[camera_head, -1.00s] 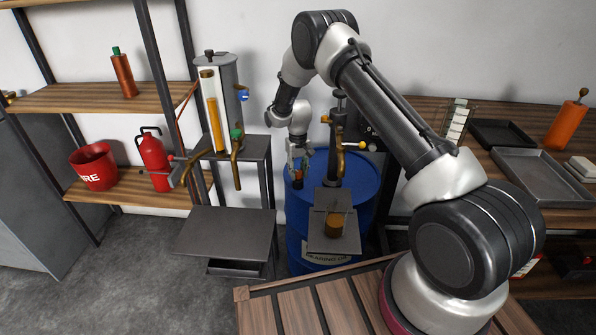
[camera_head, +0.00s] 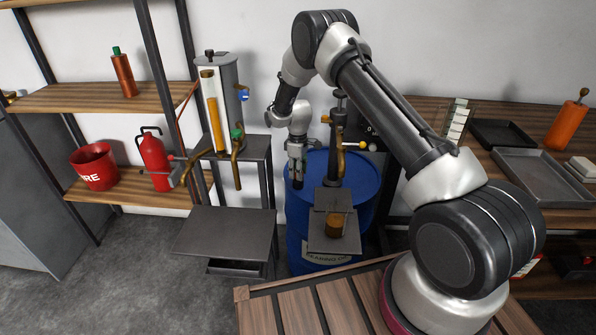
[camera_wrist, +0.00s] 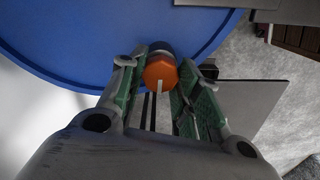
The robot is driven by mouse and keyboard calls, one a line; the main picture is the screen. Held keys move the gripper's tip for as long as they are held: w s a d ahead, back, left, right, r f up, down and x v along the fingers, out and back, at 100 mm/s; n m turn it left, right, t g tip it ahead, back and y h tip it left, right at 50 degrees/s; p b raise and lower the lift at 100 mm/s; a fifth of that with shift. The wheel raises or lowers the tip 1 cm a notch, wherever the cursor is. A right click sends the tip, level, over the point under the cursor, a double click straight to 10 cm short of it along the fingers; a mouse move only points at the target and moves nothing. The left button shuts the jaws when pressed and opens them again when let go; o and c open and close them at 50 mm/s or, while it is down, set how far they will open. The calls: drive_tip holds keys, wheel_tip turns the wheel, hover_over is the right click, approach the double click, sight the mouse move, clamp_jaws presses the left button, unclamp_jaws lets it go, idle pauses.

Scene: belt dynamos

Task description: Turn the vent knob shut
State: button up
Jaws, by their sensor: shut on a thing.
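The vent knob is an orange, faceted cap (camera_wrist: 160,73) with a white line on its top and a dark lower part. It sits over the blue drum (camera_head: 352,195), whose lid fills the upper left of the wrist view (camera_wrist: 90,40). My gripper (camera_head: 297,180) points down at the left side of the drum top. In the wrist view my gripper (camera_wrist: 157,68) has its two green-padded fingers on either side of the knob, shut on it. In the head view my gripper hides the knob. The white line points toward my palm.
A pump with a yellow-brown spout (camera_head: 342,150) stands on the drum just right of my gripper. A small shelf with a brown cup (camera_head: 334,225) is in front. A cylinder with an amber gauge (camera_head: 214,110) stands at left, above a grey table (camera_head: 225,232).

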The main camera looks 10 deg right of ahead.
drive_tip(key=shift+n, duration=0.5)
drive_tip(key=o, duration=1)
wheel_tip(320, 180, up, 12)
